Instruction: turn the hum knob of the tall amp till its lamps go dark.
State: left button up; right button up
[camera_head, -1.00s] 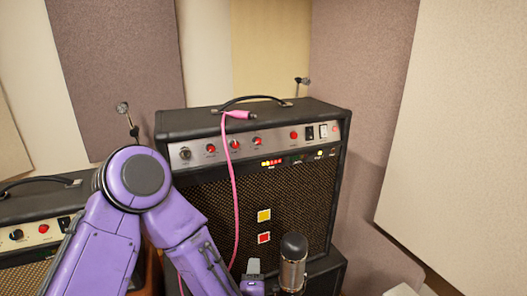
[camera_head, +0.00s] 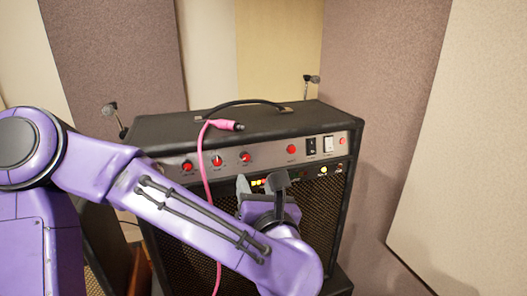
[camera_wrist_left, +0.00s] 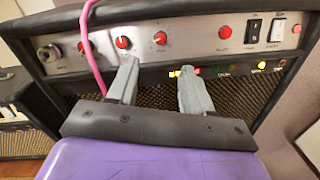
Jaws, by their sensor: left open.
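The tall amp (camera_head: 348,215) has a silver panel with several red knobs, including one (camera_head: 245,157) in the left group and a separate one (camera_head: 291,149) near the switches. I cannot read their labels to tell which is the hum knob. A row of lamps (camera_wrist_left: 185,71) glows yellow and red below the panel, partly hidden by a finger; another yellow lamp (camera_head: 323,170) is lit farther right. My left gripper (camera_head: 262,183) is open and empty in front of the panel's lower edge.
A pink cable (camera_head: 207,180) hangs from the amp's top down across the panel, left of my gripper. Two black-and-white switches (camera_head: 319,146) sit at the panel's right. Small microphones (camera_head: 110,108) stand behind the amp. A wall panel (camera_head: 480,150) stands at the right.

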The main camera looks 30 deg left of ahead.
aim_at(245, 158)
pick_arm(q)
jog(key=p+x, duration=0.2)
jog(key=x, duration=0.3)
jog(key=p+x, duration=0.2)
jog(key=x, duration=0.2)
jog(key=shift+w+a+r, duration=0.2)
jog(key=shift+w, duration=0.15)
jog(key=shift+w+a+f, duration=0.1)
jog(key=shift+w+a, duration=0.15)
jog(key=shift+w, duration=0.1)
jog(key=shift+s, duration=0.1)
pick_arm(e)
jog(key=r, duration=0.4)
jog(key=shift+w+r, duration=0.15)
jog(key=shift+w, duration=0.05)
